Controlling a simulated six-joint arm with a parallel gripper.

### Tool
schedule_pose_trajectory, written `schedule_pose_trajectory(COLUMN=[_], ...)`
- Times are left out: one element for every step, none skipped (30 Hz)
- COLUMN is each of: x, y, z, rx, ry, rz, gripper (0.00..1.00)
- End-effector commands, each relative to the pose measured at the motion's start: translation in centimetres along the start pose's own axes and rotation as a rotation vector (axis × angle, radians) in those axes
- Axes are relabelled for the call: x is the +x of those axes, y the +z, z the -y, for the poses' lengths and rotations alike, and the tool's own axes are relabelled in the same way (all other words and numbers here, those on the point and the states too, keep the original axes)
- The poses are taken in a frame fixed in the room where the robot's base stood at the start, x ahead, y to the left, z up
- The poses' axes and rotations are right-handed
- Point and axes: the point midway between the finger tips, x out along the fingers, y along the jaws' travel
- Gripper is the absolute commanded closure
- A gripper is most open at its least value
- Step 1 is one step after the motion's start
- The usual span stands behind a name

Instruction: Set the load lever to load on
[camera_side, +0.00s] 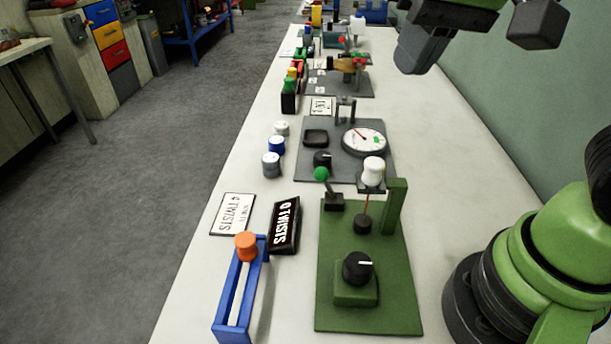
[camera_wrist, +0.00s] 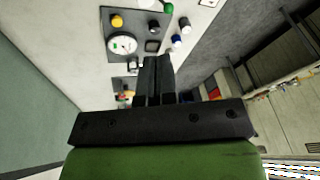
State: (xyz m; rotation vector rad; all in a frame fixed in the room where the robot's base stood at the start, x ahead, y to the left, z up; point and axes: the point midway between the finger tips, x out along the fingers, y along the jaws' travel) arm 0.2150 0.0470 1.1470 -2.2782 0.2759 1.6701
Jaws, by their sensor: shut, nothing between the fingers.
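The load lever seems to be the short stick with a green ball knob (camera_side: 321,174) in the side view. It rises from a small black base (camera_side: 334,203) at the far left corner of a green board (camera_side: 335,307) and leans to the left and away. Any on or off marking is too small to read. My gripper (camera_side: 413,58) is high at the upper right, apart from the lever. In the wrist view my gripper (camera_wrist: 159,60) shows its two black fingers together, with nothing between them.
The green board also carries a black dial (camera_side: 357,267), a white spool (camera_side: 373,170) and a green post (camera_side: 395,205). Behind it is a grey plate with a gauge (camera_side: 364,140). A blue frame with an orange knob (camera_side: 246,240) and a "0 TWISTS" display (camera_side: 285,226) stand left.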

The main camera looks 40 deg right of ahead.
Motion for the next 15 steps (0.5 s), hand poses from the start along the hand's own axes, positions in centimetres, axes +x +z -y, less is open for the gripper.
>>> schedule_pose_trajectory(x=[0.9,1.4,2.1,2.6,3.2,4.0,4.6,5.3,6.1,6.8,7.5,8.5,9.2,10.0,11.0], y=[-0.6,-0.9,-1.3,-1.6,-1.8,-2.1,-2.3,-2.4,-2.6,-2.7,-2.8,-2.8,-2.8,-2.7,-2.6], z=[0.9,1.4,2.0,2.5,3.0,3.7,4.2,4.8,5.5,6.1,6.6,7.4,8.0,8.5,9.2], rx=[-0.011,-0.015,-0.019,-0.022,-0.025,-0.03,-0.033,-0.036,-0.042,-0.046,-0.05,-0.056,-0.06,-0.065,-0.071], ry=[0.039,0.064,0.096,0.121,0.145,0.178,0.203,0.228,0.259,0.284,0.307,0.339,0.361,0.383,0.412], rz=[0.022,0.03,0.039,0.043,0.045,0.048,0.047,0.046,0.041,0.037,0.03,0.019,0.009,-0.001,-0.019], gripper=[1.0,1.0,1.0,1.0,1.0,1.0,1.0,1.0,1.0,1.0,1.0,1.0,1.0,1.0,1.0])
